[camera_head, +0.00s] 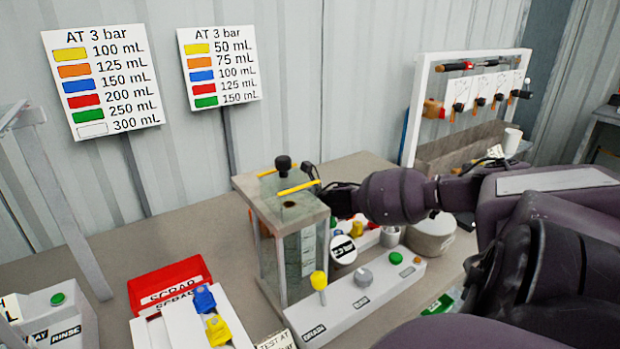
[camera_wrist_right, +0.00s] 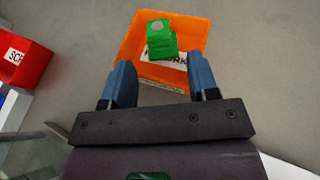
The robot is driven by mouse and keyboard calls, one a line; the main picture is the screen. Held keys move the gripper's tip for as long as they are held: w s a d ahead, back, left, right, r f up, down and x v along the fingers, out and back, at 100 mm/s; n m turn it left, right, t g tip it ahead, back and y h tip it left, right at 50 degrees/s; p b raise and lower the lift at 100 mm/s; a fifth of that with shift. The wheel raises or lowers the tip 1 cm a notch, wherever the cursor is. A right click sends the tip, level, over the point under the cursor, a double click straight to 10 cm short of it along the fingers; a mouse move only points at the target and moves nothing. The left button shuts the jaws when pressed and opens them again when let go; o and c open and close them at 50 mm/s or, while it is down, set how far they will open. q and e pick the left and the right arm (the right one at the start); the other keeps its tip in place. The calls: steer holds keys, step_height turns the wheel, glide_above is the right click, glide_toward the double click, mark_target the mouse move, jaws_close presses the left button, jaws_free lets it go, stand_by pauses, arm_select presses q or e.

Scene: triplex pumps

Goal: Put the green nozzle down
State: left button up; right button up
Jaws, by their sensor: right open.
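The green nozzle (camera_wrist_right: 162,43) lies in an orange tray (camera_wrist_right: 187,17) with a white label, seen in the right wrist view. A pale round face shows at one end of it. My right gripper (camera_wrist_right: 162,84) is open, its two blue fingers spread apart with nothing between them. The fingertips are near the tray's front edge, and the nozzle is beyond them. In the head view my right arm (camera_head: 395,195) reaches in from the right, and its gripper end is mostly hidden behind the clear tank (camera_head: 300,255). My left gripper is not in view.
A red scrap bin (camera_head: 170,280) stands left of the tank; it also shows in the right wrist view (camera_wrist_right: 22,62). A white control panel (camera_head: 345,308) with knobs stands in front of the tank. Blue and yellow nozzles (camera_head: 204,299) sit at the front left. A white rack (camera_head: 420,105) stands behind.

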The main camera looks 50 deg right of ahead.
steer(key=shift+p+v, duration=0.7)
steer(key=shift+v, duration=2.3)
